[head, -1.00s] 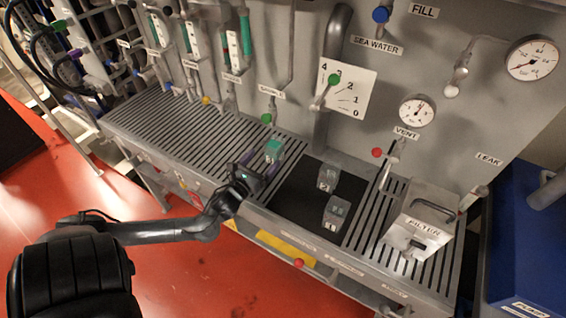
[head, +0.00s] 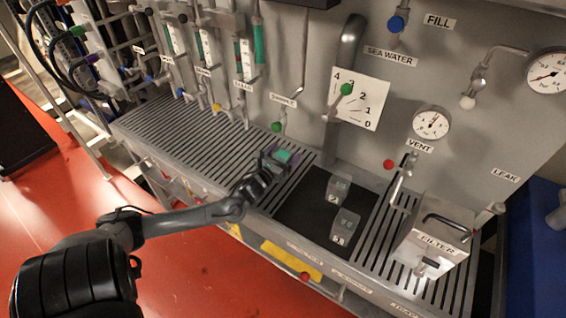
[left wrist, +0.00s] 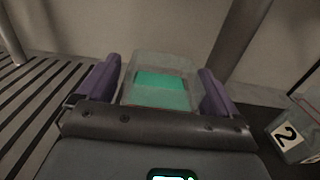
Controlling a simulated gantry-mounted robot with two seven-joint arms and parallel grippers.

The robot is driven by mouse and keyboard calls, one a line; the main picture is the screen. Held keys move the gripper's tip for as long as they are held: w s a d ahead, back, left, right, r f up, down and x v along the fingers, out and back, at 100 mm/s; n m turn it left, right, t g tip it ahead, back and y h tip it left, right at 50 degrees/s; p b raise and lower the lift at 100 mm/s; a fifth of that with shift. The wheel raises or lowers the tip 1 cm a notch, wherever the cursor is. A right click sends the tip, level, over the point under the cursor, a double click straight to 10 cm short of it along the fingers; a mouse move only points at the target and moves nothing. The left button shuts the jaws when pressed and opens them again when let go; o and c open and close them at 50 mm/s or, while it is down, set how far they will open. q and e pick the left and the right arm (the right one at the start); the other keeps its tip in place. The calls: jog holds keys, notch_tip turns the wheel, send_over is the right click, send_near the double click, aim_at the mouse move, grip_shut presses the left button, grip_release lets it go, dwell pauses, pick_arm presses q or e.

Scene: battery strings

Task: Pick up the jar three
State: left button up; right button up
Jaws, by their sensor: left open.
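A clear jar with green contents (head: 285,155) stands on the slatted grey counter just left of the black mat. It also shows in the left wrist view (left wrist: 165,92); its number does not show, so I cannot read whether it is jar three. My left gripper (head: 277,159) is open, with its purple fingers on either side of this jar. In the left wrist view the fingers (left wrist: 158,86) flank the jar, with a small gap visible at the right. My right gripper is not in view.
Clear jars labelled 2 (head: 338,188) and 1 (head: 345,227) stand on the black mat (head: 306,196). A metal filter box (head: 432,246) stands further right. A grey pipe (head: 345,75) and valves rise behind. The slatted counter (head: 185,125) is clear to the left.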

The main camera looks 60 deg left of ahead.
pick_arm(q)
jog(key=shift+w+a, duration=0.2)
jog(key=shift+w, duration=0.3)
jog(key=shift+c, duration=0.2)
jog(key=c, duration=1.2)
jog(key=shift+c, duration=0.6)
jog(key=shift+r, duration=0.1)
